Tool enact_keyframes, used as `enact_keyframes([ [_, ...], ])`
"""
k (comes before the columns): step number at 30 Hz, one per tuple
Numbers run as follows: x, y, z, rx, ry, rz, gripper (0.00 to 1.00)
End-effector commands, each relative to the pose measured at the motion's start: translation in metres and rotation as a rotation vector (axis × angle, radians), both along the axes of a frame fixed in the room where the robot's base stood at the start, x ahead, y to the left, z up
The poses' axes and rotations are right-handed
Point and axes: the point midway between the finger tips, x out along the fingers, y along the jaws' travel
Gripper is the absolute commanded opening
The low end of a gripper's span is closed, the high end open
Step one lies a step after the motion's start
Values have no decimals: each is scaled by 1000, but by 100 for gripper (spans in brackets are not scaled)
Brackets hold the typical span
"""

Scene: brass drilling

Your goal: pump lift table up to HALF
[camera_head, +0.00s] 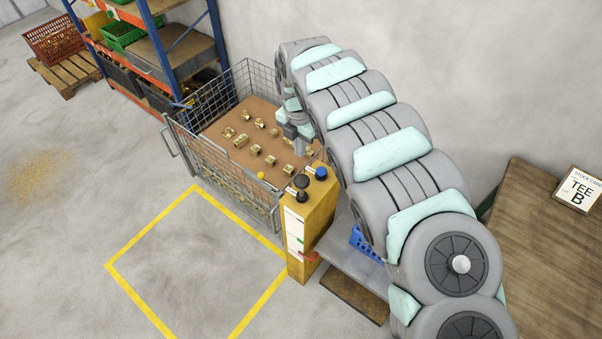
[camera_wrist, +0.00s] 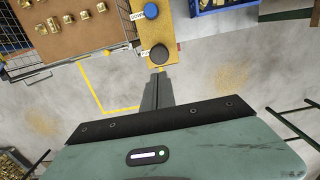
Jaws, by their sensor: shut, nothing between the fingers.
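A yellow pedestal (camera_head: 318,212) stands beside the wire cage. Its top carries a black knob (camera_head: 301,181) and a blue knob (camera_head: 321,172); both show in the wrist view, black (camera_wrist: 158,54) nearer my fingers than blue (camera_wrist: 151,10). A white scale strip on its front has a green mark (camera_head: 300,239); a red pointer (camera_head: 308,256) sits below that mark. A grey platform (camera_head: 342,263), apparently the lift table, lies low at right. My gripper (camera_wrist: 159,72) is shut and empty, above and behind the pedestal in the head view (camera_head: 301,150).
A wire cage (camera_head: 182,150) with brass parts on a brown board stands left of the pedestal. A blue crate (camera_head: 366,243) is partly hidden behind my arm. A wooden table (camera_head: 535,240) is at right. Floor inside the yellow outline (camera_head: 195,262) is clear.

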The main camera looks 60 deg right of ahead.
Motion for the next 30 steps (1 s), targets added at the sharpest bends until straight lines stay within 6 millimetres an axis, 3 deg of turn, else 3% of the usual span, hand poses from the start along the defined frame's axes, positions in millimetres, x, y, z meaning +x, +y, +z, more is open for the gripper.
enact_keyframes([
  [5, 1, 1, -12, 1, 1, 3, 0],
  [21, 1, -3, -86, 4, -2, 1, 0],
  [30, 1, -5, -118, 2, -1, 1, 0],
])
